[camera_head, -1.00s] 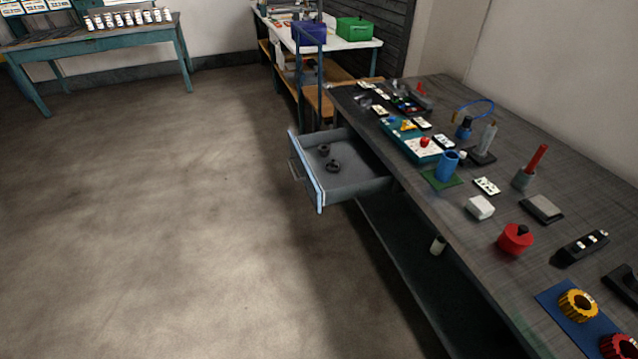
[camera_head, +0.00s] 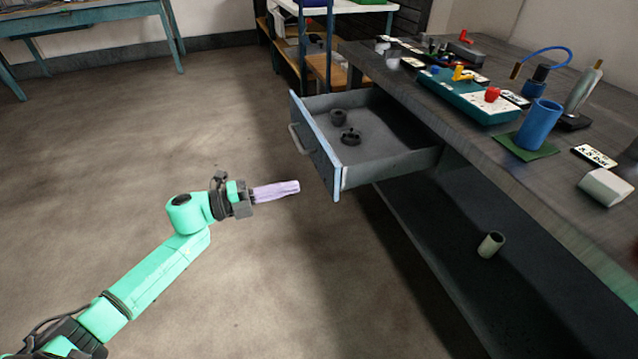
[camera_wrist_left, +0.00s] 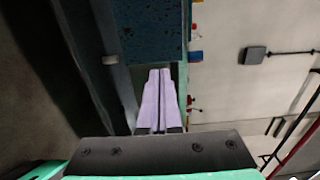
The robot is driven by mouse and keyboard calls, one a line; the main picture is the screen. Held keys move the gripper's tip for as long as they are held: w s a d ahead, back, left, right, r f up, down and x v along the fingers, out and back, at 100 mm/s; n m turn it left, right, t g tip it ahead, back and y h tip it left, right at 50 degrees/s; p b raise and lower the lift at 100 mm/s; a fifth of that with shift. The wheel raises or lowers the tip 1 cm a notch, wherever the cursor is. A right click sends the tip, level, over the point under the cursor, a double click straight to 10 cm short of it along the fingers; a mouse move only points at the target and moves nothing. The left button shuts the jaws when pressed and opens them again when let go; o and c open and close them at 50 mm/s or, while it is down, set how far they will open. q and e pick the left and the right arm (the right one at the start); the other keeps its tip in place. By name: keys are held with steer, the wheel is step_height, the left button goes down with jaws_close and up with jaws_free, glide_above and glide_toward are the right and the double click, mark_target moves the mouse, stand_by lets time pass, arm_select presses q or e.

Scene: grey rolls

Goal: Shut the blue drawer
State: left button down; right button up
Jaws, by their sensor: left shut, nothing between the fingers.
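The blue drawer (camera_head: 322,152) stands pulled out from the bench's left side. Its front has a pale blue top edge and a grey handle (camera_head: 299,139). Two dark ring-shaped pieces (camera_head: 350,137) lie inside it. My left gripper (camera_head: 297,187) is shut and empty, its pale lilac fingers pointing right towards the drawer front, lower in the picture and apart from it. In the left wrist view the shut fingers (camera_wrist_left: 161,78) point at a dark blue speckled panel (camera_wrist_left: 155,30), which looks like the drawer front. My right gripper is not in view.
The bench top (camera_head: 480,147) carries a teal tray (camera_head: 470,107), a blue cup (camera_head: 540,124) and other small items. The floor (camera_head: 230,110) left of the drawer is clear.

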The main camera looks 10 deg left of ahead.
mark_target(332, 178)
arm_select(q)
steer(key=x, duration=0.7)
steer(key=shift+w+d, duration=0.25)
steer(key=shift+d, duration=0.05)
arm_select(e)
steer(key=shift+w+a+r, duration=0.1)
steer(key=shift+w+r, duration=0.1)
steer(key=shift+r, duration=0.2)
